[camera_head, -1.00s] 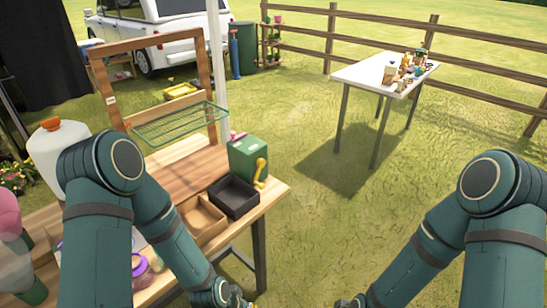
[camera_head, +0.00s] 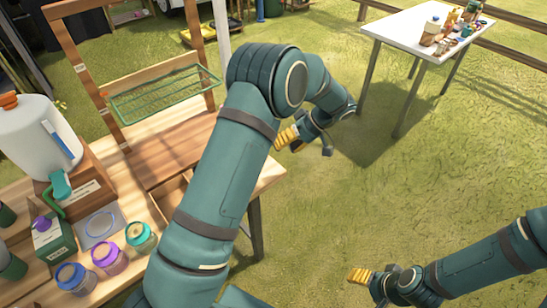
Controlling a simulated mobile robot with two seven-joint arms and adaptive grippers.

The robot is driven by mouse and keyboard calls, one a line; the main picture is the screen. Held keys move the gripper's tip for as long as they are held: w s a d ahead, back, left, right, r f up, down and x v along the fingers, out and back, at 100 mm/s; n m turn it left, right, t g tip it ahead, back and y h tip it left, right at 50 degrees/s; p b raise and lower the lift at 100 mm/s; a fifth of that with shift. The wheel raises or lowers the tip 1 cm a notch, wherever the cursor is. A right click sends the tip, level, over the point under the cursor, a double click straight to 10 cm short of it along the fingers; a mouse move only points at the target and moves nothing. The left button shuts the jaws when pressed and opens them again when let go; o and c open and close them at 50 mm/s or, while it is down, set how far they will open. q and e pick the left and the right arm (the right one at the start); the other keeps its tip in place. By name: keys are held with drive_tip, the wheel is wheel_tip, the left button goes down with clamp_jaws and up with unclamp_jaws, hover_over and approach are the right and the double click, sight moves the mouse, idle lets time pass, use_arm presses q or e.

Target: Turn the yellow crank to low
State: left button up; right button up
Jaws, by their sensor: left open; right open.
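The yellow crank and the green box that carries it are hidden behind my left arm in the head view. My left gripper (camera_head: 307,143) is open and empty, just off the right end of the wooden table (camera_head: 267,176), over the grass. One finger shows a yellow pad. I cannot tell its distance to the crank. My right gripper (camera_head: 367,286) is open and empty over the grass at the lower right, well away from the table.
A wooden tray (camera_head: 172,191) is partly hidden by my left arm. A white jug (camera_head: 33,135) and several lidded jars, one purple (camera_head: 108,257), are at the left. A white table (camera_head: 400,28) with small items stands at the back right.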

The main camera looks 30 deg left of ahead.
use_arm(q)
drive_tip(key=x, duration=0.6)
drive_tip(key=b+x, duration=0.1)
drive_tip(key=x, duration=0.6)
drive_tip(key=shift+s+a+r, duration=0.1)
drive_tip(key=shift+s+a, duration=0.15)
drive_tip(key=shift+a, duration=0.1)
clamp_jaws()
